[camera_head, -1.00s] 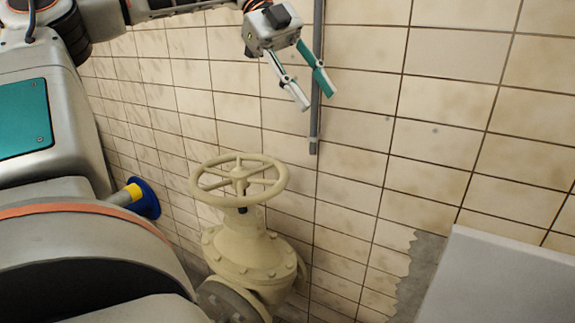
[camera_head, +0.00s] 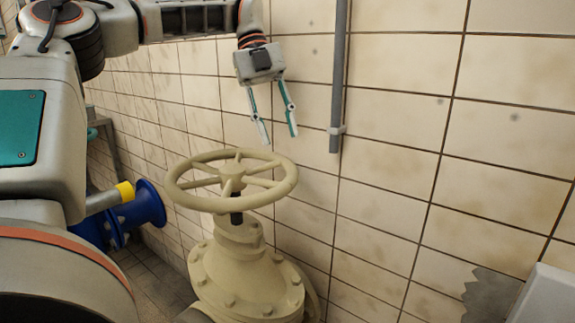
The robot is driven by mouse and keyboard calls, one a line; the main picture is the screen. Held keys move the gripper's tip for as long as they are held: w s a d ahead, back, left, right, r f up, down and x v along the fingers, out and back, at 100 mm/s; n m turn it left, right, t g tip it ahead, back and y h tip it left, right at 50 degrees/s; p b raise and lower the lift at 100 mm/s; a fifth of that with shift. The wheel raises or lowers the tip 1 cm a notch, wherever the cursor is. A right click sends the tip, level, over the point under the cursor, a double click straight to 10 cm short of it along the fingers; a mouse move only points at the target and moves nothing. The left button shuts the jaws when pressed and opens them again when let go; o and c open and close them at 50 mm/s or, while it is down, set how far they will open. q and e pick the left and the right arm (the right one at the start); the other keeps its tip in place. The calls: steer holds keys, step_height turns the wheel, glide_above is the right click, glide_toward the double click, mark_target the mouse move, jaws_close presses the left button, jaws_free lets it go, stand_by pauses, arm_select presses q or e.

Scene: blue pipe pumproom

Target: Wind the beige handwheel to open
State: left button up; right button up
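The beige handwheel (camera_head: 283,188) lies level on a dark stem on top of a beige valve body (camera_head: 240,275) with bolted flanges. My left gripper (camera_head: 279,140) hangs from the arm that comes in from the left, above and behind the wheel's right rear rim. Its two fingers are spread apart, point downward and hold nothing. The fingertips look close to the rim in the picture, but whether they touch it I cannot tell; a small gap shows. My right gripper is not in view.
A tiled wall (camera_head: 400,180) stands behind the valve. A vertical grey pipe (camera_head: 339,80) runs down it, right of the gripper. A blue pipe flange (camera_head: 145,205) is at left. A pale grey slab or box (camera_head: 545,298) fills the lower right corner.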

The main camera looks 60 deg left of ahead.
mark_target(289, 164)
arm_select(q)
steer(key=b+x, duration=0.1)
steer(key=x, duration=0.4)
steer(key=shift+w+d+f, duration=0.1)
steer(key=shift+f, duration=0.3)
steer(key=shift+d+f+b, duration=0.35)
steer(key=shift+d+f, duration=0.05)
steer(key=shift+f, duration=0.25)
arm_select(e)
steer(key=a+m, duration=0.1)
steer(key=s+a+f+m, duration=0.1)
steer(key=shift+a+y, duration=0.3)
arm_select(q)
jaws_close()
